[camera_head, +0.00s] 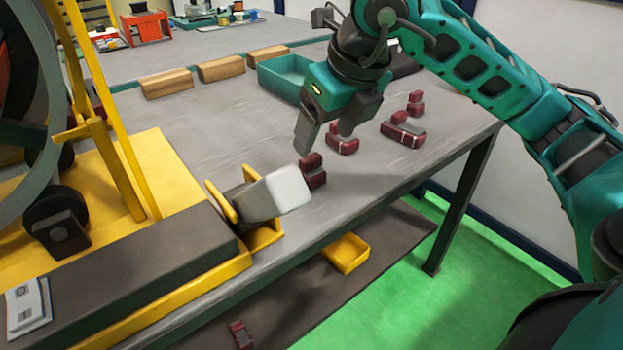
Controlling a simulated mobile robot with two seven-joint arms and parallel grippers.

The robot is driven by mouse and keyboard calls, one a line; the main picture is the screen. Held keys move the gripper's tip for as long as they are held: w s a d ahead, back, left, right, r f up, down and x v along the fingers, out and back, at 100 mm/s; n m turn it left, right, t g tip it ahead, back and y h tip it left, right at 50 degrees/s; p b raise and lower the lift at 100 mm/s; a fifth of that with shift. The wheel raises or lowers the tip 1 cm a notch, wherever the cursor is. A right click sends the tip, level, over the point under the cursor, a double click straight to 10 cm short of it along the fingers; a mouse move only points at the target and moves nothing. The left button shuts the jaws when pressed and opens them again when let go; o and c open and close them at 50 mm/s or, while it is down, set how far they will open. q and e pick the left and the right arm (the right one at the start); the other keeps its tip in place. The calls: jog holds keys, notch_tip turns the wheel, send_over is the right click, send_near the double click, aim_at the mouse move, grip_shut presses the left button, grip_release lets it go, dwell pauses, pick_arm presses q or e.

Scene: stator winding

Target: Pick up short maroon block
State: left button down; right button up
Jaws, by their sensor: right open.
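Several maroon blocks are on the grey table. One small block (313,171) stands near the front edge, just below the near finger of my right gripper. Another block (342,144) lies under the far finger and is partly hidden by it. A longer block with a raised part (403,133) and a small block (415,103) are further right. I cannot tell for certain which one is the short block. My right gripper (327,138) points down, open, with its fingers spread and nothing seen between them. My left gripper is not in view.
A yellow frame with a grey-white part (278,194) stands at the left front. A teal tray (285,75) is behind my right gripper, beside several wooden blocks (221,69). A yellow bin (346,254) and a maroon piece (241,335) are on the lower shelf. The table's centre is clear.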

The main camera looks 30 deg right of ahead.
aim_at(314, 160)
jog(key=shift+s+a+b+x, duration=0.1)
jog(key=shift+b+x, duration=0.1)
jog(key=shift+x, duration=0.8)
jog(key=shift+s+a+b+x, duration=0.15)
jog(key=shift+b+x, duration=0.1)
jog(key=shift+x, duration=0.75)
jog(key=shift+s+a+b+x, duration=0.1)
jog(key=shift+b+x, duration=0.1)
jog(key=shift+x, duration=0.8)
jog(key=shift+w+f, duration=0.1)
jog(key=shift+c, duration=0.3)
grip_shut()
